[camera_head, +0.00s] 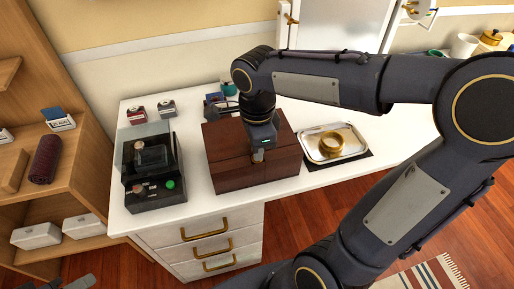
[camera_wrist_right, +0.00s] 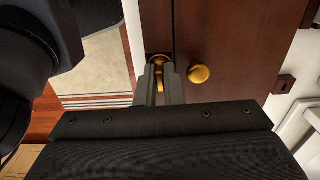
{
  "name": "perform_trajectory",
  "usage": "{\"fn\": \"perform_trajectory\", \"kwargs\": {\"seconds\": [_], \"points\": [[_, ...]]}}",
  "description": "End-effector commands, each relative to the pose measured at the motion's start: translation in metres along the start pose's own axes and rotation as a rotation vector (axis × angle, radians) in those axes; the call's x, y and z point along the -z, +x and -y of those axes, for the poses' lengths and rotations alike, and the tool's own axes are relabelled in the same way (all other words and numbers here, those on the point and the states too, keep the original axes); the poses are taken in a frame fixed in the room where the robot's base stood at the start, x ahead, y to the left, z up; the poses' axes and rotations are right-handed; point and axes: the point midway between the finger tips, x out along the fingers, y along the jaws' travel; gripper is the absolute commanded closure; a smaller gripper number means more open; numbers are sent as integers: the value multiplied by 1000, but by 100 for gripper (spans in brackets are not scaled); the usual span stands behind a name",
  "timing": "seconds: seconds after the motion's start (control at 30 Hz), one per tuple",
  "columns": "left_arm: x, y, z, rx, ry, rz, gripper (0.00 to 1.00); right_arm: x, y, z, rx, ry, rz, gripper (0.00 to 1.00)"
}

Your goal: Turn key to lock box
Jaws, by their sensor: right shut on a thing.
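A dark red-brown wooden box (camera_head: 228,160) stands on the white desk. Its front also shows in the right wrist view (camera_wrist_right: 225,35), with a round brass knob (camera_wrist_right: 199,75). My right gripper (camera_head: 258,156) is at the front of the box. In the right wrist view its two fingers (camera_wrist_right: 168,88) are shut on a small gold key (camera_wrist_right: 167,76) at a brass lock plate (camera_wrist_right: 159,60). The fingers hide much of the key, so its exact angle is unclear. A dark part at the lower left edge of the head view seems to be my left gripper, cut off by the frame.
A black device with a clear cover and green button (camera_head: 170,185) stands left of the box. A metal tray (camera_head: 312,150) with a gold ring-shaped item (camera_head: 331,144) lies to the right. Small red and grey boxes (camera_head: 137,115) sit behind. White drawers (camera_head: 205,233) are below the desk.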

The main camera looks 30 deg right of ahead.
Motion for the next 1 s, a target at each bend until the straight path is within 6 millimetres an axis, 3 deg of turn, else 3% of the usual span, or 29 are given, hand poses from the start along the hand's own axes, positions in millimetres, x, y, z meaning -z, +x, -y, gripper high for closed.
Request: {"fn": "perform_trajectory", "kwargs": {"seconds": [0.13,0.17,0.33,0.63,1.0], "points": [[0,1,0,0,0,0,64,0,0,0,0,167,0,100],[0,1,0,0,0,0,64,0,0,0,0,161,0,88],[0,1,0,0,0,0,64,0,0,0,0,157,0,67],[0,-1,0,0,0,0,64,0,-6,0,1,155,1,67],[5,-10,-5,0,0,0,64,0,-65,0,3,155,1,67]]}}
